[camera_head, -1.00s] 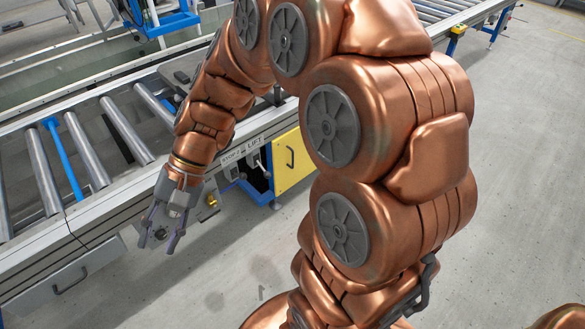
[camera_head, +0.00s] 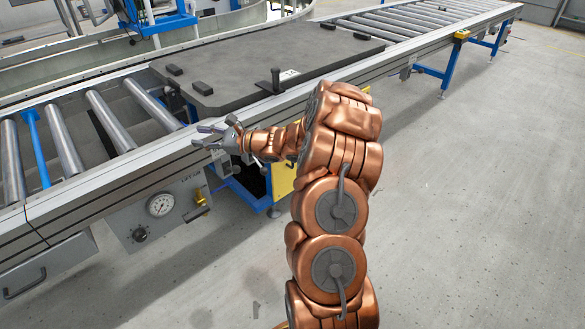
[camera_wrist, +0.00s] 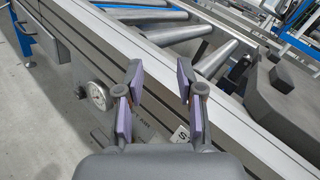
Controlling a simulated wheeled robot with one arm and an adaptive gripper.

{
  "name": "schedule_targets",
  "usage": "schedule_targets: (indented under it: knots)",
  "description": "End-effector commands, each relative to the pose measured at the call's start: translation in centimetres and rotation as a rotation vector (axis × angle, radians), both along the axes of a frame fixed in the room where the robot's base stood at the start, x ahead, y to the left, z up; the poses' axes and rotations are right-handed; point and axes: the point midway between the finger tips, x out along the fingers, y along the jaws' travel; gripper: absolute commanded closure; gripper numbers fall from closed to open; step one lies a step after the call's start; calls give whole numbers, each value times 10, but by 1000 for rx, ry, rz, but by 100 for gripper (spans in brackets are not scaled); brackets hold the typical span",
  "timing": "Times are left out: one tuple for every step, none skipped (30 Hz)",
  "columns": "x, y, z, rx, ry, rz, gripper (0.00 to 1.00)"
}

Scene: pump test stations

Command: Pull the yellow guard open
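The yellow guard (camera_head: 283,182) is a yellow panel below the conveyor's side rail, mostly hidden behind my arm in the head view. Its handle is hidden now, and the guard does not show in the wrist view. My gripper (camera_head: 204,136) is open and empty, to the left of the guard and above it in the head view, by the conveyor rail. In the wrist view my gripper's two fingers (camera_wrist: 158,88) stand well apart, with the rail behind them and nothing between them.
A dark plate (camera_head: 250,78) with several black blocks lies on the roller conveyor. A black lever (camera_head: 276,80) stands at its front edge. A gauge (camera_head: 160,205) and a brass valve (camera_head: 200,198) are below the rail. The grey floor (camera_head: 450,200) at right is clear.

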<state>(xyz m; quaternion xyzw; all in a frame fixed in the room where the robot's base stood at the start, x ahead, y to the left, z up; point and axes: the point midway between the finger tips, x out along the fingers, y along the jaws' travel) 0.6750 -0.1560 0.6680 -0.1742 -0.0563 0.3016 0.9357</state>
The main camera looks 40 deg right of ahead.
Motion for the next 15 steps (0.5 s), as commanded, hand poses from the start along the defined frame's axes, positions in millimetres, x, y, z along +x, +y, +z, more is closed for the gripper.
schedule_targets:
  knots:
    - [5, -31, -33, 38, 11, -70, 63]
    - [7, -47, -46, 59, 17, -110, 63]
    - [9, -70, -63, 88, 24, -163, 63]
    - [10, -87, -75, 108, 27, -204, 63]
    - [10, -105, -88, 129, 33, -244, 63]
    - [9, -128, -107, 155, 40, -299, 63]
    - [7, -147, -120, 174, 42, -342, 63]
    - [5, -165, -134, 192, 45, -383, 63]
    - [1, -190, -154, 217, 50, -439, 63]
    - [-4, -207, -169, 235, 54, -482, 63]
    - [-8, -224, -182, 251, 57, -520, 63]
    - [-15, -245, -200, 272, 61, -572, 63]
    - [-21, -260, -214, 287, 65, -607, 63]
    - [-26, -273, -226, 302, 69, -642, 63]
    - [-34, -290, -240, 318, 71, -682, 63]
